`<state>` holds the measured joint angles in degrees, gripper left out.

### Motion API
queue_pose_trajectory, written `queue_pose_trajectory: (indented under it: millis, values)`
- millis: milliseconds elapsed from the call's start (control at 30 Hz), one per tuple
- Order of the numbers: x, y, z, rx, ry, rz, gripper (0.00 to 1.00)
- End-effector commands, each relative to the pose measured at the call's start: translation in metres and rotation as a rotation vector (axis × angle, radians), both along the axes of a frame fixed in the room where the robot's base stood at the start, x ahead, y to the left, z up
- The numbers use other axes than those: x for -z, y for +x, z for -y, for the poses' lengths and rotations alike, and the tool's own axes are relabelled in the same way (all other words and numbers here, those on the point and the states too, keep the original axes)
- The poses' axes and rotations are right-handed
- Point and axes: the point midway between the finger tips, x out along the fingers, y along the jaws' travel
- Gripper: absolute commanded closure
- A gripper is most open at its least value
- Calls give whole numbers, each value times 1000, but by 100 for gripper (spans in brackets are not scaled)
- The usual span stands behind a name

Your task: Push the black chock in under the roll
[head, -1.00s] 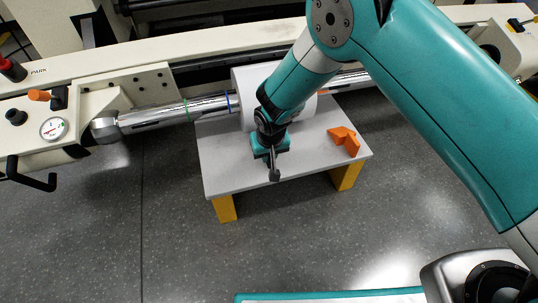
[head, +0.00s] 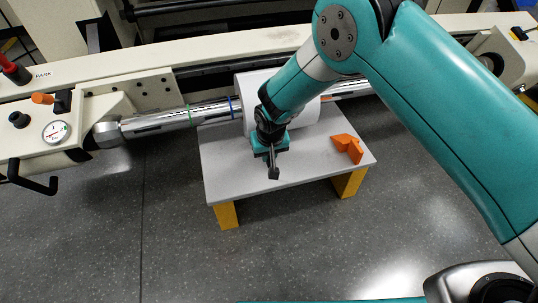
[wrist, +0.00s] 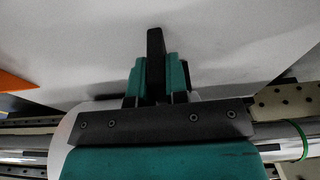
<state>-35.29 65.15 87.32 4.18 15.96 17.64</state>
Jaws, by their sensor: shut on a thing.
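The white roll (head: 251,88) sits on a shiny shaft (head: 172,119) above the pale table, partly hidden behind my arm. My gripper (head: 270,148) is low over the table on the near side of the roll. It is shut on the black chock (head: 273,172), whose narrow dark bar sticks out toward the table's front edge. In the wrist view the black bar (wrist: 155,45) stands between the two teal fingers (wrist: 156,82). The roll (wrist: 68,127) shows at the lower left there. The chock's roll-side end is hidden by my gripper, so its contact with the roll cannot be told.
An orange chock (head: 347,147) lies on the table right of my gripper. The table (head: 230,178) is bare at its left and front. A machine panel with a gauge (head: 56,130) and levers stands at the left. A long cream beam (head: 190,58) runs behind the roll.

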Motion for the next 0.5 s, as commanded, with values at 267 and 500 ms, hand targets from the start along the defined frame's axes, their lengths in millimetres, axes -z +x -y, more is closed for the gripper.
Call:
queue_pose_trajectory:
  millis: [267, 500]
  values:
    - [0, 7, -2, 0, 0, 1, 100]
    - [0, 13, -4, 1, 0, 0, 100]
